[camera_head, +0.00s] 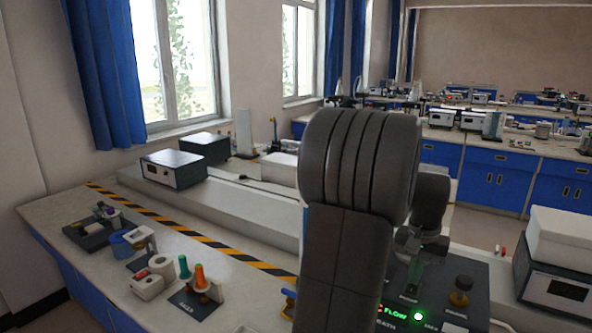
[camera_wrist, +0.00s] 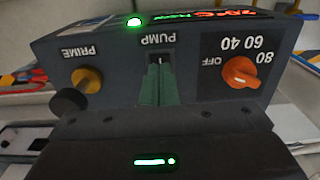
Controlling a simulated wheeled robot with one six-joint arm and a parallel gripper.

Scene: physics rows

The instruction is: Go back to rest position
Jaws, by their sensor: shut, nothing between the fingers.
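My gripper (camera_wrist: 160,82) shows in the wrist view as two dark green fingers held together, with nothing between them. The fingertips point at the PUMP switch of a dark control box (camera_wrist: 205,65), very close to it; I cannot tell whether they touch. In the head view my gripper (camera_head: 414,272) is partly hidden behind my own arm, over the same box (camera_head: 470,285) at the lower right.
The box carries an orange knob (camera_wrist: 240,72), a brass PRIME knob (camera_wrist: 86,80) and a lit green lamp (camera_head: 418,316). A white-topped instrument (camera_head: 560,240) stands to its right. Several small items, including an orange cone (camera_head: 200,277), sit on the left bench (camera_head: 75,205).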

